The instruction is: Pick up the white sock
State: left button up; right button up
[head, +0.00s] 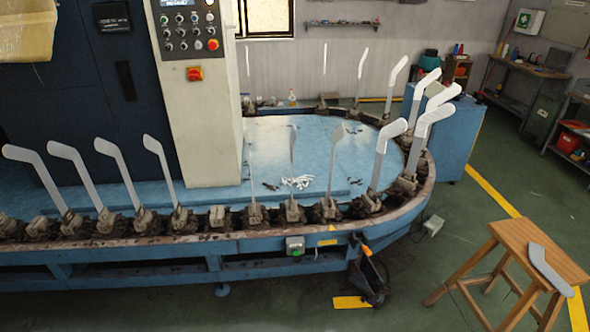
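A flat, pale grey-white sock-shaped piece (553,268) lies on the seat of a wooden stool (515,239) at the lower right. It lies diagonally, its lower end near the stool's right front edge. It is the only single sock-like thing lying loose. A small tangle of white scraps (298,182) lies on the blue machine deck; I cannot tell what they are. Neither of my grippers is in view.
A blue boarding machine (190,250) with several upright foot-shaped boards (118,170) around its rim fills the left and middle. A control panel (190,30) stands above it. Green floor (440,285) lies open between machine and stool. Workbenches (540,70) line the right wall.

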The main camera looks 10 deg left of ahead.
aim_at(536, 252)
jog(key=z, duration=1.45)
jog(key=i+j+z, duration=0.15)
jog(key=i+j, duration=0.3)
jog(key=i+j+z, duration=0.1)
jog(key=i+j, duration=0.3)
jog(key=i+j+z, duration=0.15)
jog(key=i+j, duration=0.2)
jog(key=j, duration=0.3)
jog(key=i+j, duration=0.2)
jog(key=i, duration=0.15)
jog(key=i+j+z, duration=0.1)
jog(key=i, duration=0.25)
